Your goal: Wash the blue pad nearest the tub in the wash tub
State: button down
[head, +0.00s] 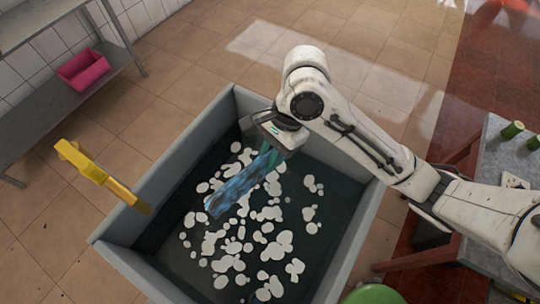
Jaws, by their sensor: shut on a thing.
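The grey wash tub (172,183) stands on the tiled floor in the middle of the head view, with dark water and white foam patches (270,213) inside. My gripper (272,150) is over the back part of the tub, pointing down. It is shut on a mottled blue pad (236,186), which slants down and to the left among the foam. The jaw tips are hard to make out against the pad and water. I cannot tell how deep the pad's lower end is in the water.
A yellow bar-like thing (98,174) is at the tub's left wall. A pink bin (83,68) sits on a metal shelf at the upper left. A table (490,160) with green cylinders (512,130) stands at the right. A green round thing (372,294) shows at the bottom edge.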

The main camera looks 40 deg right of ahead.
aim_at(266, 177)
jog(key=shift+f+b, duration=2)
jog(key=shift+b, duration=0.95)
notch_tip(266, 177, down, 18)
jog(key=shift+f, duration=0.2)
jog(key=shift+d, duration=0.1)
